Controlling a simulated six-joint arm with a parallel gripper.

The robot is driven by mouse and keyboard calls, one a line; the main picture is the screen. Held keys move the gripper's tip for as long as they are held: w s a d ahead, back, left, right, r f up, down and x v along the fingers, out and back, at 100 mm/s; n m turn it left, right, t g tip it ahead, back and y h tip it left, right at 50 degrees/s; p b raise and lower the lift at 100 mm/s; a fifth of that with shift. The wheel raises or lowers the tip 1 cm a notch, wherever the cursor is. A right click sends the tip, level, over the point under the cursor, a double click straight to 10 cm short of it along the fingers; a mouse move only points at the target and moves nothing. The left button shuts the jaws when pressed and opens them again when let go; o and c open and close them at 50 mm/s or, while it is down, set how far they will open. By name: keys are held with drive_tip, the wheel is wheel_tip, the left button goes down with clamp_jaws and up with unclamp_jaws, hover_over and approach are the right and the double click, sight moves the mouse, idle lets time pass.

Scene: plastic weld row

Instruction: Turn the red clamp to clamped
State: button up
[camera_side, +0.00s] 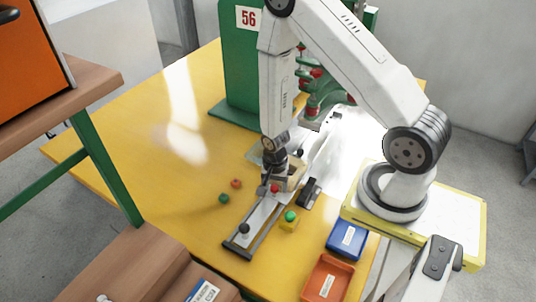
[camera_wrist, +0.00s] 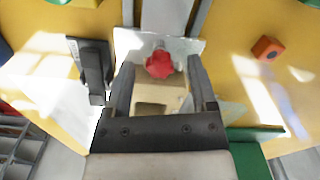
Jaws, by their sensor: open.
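The red clamp (camera_wrist: 159,64) shows as a star-shaped red knob in the wrist view, in front of a pale tan block (camera_wrist: 160,97). In the side view the red knob (camera_side: 275,188) is small, at the upper end of a grey rail fixture (camera_side: 262,215). My gripper (camera_wrist: 160,70) is open, with one finger on each side of the red knob and the block. It points down at the fixture in the side view (camera_side: 271,178). Whether the fingers touch the knob is unclear. I cannot tell the clamp's setting from these views.
A black clamp (camera_wrist: 92,68) stands left of the gripper; it also shows in the side view (camera_side: 310,192). A green knob (camera_side: 291,216), blue bin (camera_side: 346,240) and orange bin (camera_side: 327,280) are nearby. A green machine (camera_side: 240,75) stands behind. The yellow table's left is mostly clear.

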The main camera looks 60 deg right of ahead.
drive_tip(key=shift+m, duration=0.4)
drive_tip(key=shift+r, duration=0.25)
wheel_tip(320, 180, up, 8)
drive_tip(key=shift+f, duration=0.2)
wheel_tip(320, 180, up, 4)
drive_tip(key=a+n, duration=0.2)
drive_tip(key=n, duration=0.2)
wheel_tip(320, 180, up, 10)
drive_tip(key=n+t, duration=0.3)
drive_tip(key=n, duration=0.8)
hover_over(274, 187)
drive_tip(key=s+a, duration=0.1)
drive_tip(key=a, duration=0.5)
drive_tip(key=shift+r, duration=0.1)
